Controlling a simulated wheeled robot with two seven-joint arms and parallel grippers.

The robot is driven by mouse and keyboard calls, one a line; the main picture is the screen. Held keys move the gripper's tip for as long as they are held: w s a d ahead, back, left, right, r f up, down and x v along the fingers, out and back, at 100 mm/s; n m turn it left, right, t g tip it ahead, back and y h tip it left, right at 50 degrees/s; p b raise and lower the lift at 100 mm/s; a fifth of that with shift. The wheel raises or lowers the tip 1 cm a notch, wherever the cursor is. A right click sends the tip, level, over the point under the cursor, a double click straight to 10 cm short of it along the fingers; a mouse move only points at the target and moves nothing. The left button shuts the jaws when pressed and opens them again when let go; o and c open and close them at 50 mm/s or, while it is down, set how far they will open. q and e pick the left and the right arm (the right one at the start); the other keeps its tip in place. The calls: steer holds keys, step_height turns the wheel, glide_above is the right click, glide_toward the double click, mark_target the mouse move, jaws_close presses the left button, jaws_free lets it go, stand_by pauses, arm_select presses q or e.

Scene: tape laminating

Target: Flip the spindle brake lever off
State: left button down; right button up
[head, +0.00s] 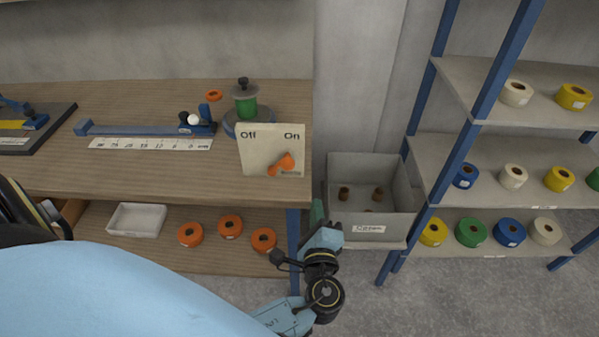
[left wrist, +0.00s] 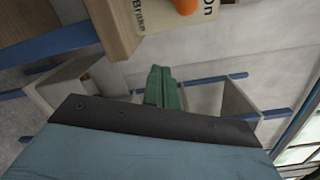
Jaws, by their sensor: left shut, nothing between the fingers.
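The brake panel (head: 257,150) is a cream plate on the front right edge of the workbench, marked Off on its left and On on its right. Its orange lever (head: 286,163) leans toward the On side. My left gripper (head: 317,212), with green fingers, is shut and empty, below and to the right of the panel, apart from the lever. In the left wrist view the shut fingers (left wrist: 165,88) point at open space, with the panel (left wrist: 160,14) and part of the orange lever (left wrist: 186,5) at the top edge. My right gripper is not in view.
The spindle (head: 246,104) with a green roll stands behind the panel. A grey bin (head: 372,165) with several brown cores is right of the gripper. A shelf rack (head: 470,150) with tape rolls stands farther right. The bench edge and its blue leg (head: 293,225) are close to the gripper.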

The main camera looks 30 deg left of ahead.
mark_target(280, 166)
arm_select(q)
steer(key=shift+r+y, duration=0.3)
steer(key=shift+r, duration=0.6)
steer(key=w+a, duration=0.2)
steer(key=w+a+r+p, duration=0.1)
steer(key=a, duration=0.2)
steer(key=w+a+p, duration=0.1)
steer(key=w+a, duration=0.1)
steer(key=shift+w+a+r, duration=0.2)
steer(key=shift+w+r, duration=0.1)
steer(key=shift+s+a+r+p, duration=0.1)
steer(key=shift+s+a+p, duration=0.1)
steer(key=shift+s+p, duration=0.15)
steer(key=shift+w, duration=0.1)
